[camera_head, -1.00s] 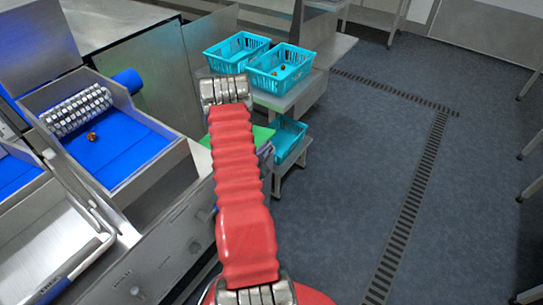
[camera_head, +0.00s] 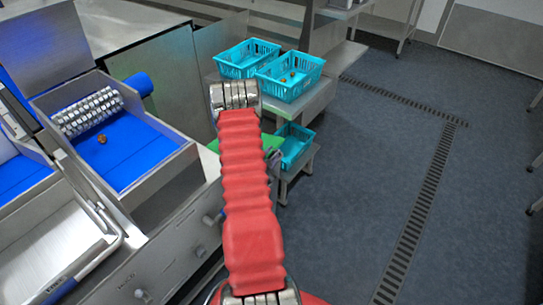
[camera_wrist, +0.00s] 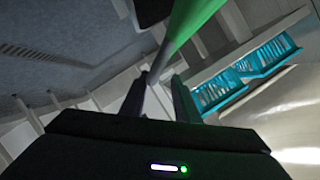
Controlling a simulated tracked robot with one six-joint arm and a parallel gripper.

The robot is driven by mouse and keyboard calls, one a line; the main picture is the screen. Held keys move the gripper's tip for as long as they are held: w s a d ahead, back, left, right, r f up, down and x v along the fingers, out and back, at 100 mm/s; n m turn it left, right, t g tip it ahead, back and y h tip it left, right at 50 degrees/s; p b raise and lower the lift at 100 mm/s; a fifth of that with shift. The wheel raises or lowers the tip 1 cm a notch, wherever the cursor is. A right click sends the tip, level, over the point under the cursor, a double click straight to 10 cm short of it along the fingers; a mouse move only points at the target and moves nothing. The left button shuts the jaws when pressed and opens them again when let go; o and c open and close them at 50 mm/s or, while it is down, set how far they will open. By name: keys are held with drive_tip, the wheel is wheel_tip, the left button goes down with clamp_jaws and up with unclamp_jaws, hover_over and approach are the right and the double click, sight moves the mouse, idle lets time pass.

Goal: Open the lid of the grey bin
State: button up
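I cannot make out a grey bin or its lid in either view. My gripper shows in the wrist view (camera_wrist: 161,84) as two dark fingers with a gap between them.
Two turquoise baskets (camera_head: 247,58) (camera_head: 290,76) with a few dates stand on a steel table. Another turquoise basket (camera_head: 294,146) is lower down. A steel grading machine with a blue belt (camera_head: 125,150) stands left. The blue floor on the right is open, with a drain grate (camera_head: 425,195).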

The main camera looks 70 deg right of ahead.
drive_tip(key=v, duration=1.3)
drive_tip(key=shift+a, duration=0.3)
drive_tip(key=shift+s, duration=0.15)
